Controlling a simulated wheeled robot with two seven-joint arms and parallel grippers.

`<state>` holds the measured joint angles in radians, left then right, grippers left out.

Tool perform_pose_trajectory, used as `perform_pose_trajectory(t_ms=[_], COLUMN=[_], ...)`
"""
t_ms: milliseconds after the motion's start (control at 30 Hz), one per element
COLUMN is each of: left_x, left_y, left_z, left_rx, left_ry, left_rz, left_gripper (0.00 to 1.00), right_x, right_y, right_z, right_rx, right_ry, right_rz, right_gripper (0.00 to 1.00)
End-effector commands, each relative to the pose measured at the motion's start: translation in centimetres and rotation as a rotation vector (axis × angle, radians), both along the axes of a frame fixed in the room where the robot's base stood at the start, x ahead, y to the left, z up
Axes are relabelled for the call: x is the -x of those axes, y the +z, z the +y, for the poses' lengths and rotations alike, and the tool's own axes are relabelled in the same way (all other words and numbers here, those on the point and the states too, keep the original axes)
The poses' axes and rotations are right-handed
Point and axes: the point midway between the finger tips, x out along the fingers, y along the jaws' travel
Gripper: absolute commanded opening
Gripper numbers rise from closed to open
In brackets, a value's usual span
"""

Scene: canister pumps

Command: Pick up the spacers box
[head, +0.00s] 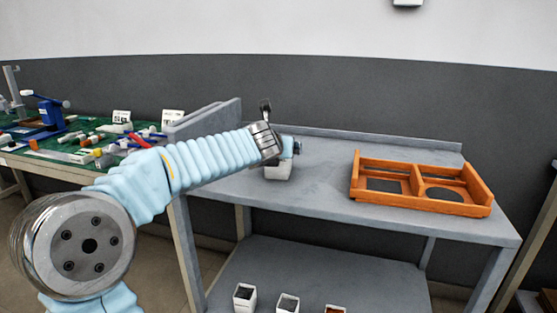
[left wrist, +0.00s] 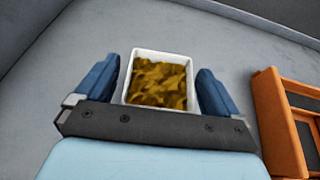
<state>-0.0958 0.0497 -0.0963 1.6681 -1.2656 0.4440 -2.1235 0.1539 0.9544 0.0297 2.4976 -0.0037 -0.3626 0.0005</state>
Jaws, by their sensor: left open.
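The spacers box is a small white open box (left wrist: 129,92) filled with brownish-yellow pieces. It stands on the grey table, and in the head view its white side (head: 279,171) shows below my wrist. My left gripper (left wrist: 160,84) is open, with one blue finger on each side of the box. Small gaps seem to show between fingers and box in the left wrist view. In the head view my left gripper (head: 292,148) is at the box, and the arm hides part of it. My right gripper is in neither view.
An orange tray (head: 413,169) with two compartments stands to the right on the grey table (head: 325,195). Several small white boxes (head: 288,302) stand on the lower shelf. A cluttered green-topped bench (head: 65,155) is at the left. A raised edge runs along the table's back.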

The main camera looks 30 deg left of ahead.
Motion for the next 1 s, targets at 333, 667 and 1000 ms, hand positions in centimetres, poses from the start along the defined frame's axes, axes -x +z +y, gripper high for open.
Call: perform_pose_trajectory(t_ms=[333, 667, 1000], left_x=[-1.62, -1.59, -1.58], left_y=[-0.68, -0.65, -0.51], left_z=[0.63, 0.61, 0.59], left_rx=[0.000, 0.000, 0.000], left_ry=[0.001, 0.000, 0.000], left_rz=[0.000, 0.000, -0.002], left_gripper=[0.96, 0.51, 0.29], right_x=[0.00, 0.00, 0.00], right_y=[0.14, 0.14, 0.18], right_z=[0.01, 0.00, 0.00], right_rx=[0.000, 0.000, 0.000], right_ry=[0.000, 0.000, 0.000], right_rz=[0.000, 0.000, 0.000], right_gripper=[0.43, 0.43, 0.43])
